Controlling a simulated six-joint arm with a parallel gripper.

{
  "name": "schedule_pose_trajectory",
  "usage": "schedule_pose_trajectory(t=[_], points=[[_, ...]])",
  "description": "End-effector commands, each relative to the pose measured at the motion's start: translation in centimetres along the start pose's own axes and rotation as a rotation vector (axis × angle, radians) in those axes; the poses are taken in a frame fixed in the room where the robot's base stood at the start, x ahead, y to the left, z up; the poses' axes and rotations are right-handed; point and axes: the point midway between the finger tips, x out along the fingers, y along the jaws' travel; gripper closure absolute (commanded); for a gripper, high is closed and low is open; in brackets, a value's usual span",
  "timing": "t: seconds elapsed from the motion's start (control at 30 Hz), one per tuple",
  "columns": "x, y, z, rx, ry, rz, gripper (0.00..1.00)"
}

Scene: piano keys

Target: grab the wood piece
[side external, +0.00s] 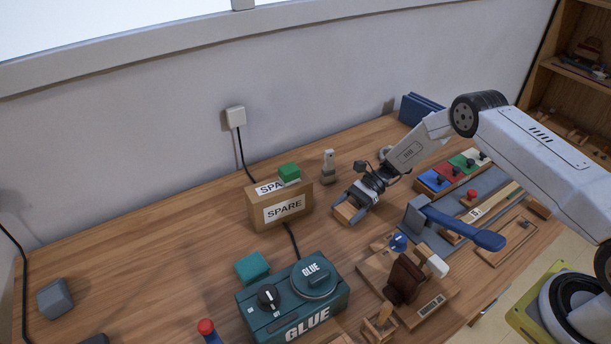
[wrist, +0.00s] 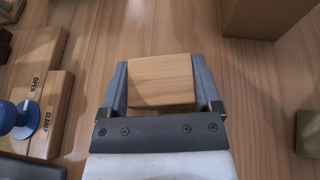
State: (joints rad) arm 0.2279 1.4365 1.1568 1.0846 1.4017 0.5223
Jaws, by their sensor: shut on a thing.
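The wood piece (wrist: 161,79) is a small light-brown block. In the wrist view it sits between the two fingers of my gripper (wrist: 161,85), which is shut on it from both sides. In the side external view the wood piece (side external: 346,212) shows at the end of my gripper (side external: 350,206), low over the wooden table just right of the cardboard SPARE box. I cannot tell whether the block touches the table.
The SPARE box (side external: 265,211) with a green block (side external: 289,171) on top stands left of my gripper. The teal GLUE machine (side external: 270,314) is in front. A blue-handled tool (side external: 460,228) and a wooden clamp fixture (side external: 375,270) lie to the right. The left table is mostly clear.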

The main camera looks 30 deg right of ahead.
Motion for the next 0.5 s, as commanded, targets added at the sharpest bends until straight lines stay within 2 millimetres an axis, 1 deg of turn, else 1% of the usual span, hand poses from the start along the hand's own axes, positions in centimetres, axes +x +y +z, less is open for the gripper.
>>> schedule_pose_trajectory(t=[0.27, 0.37, 0.5], points=[[-0.2, -0.1, 0.4, -0.001, 0.000, 0.000, 0.75], [-0.4, 0.0, 0.9, 0.000, 0.000, 0.000, 0.75], [-0.9, -0.1, 2.0, -0.001, 0.000, 0.000, 0.75]])
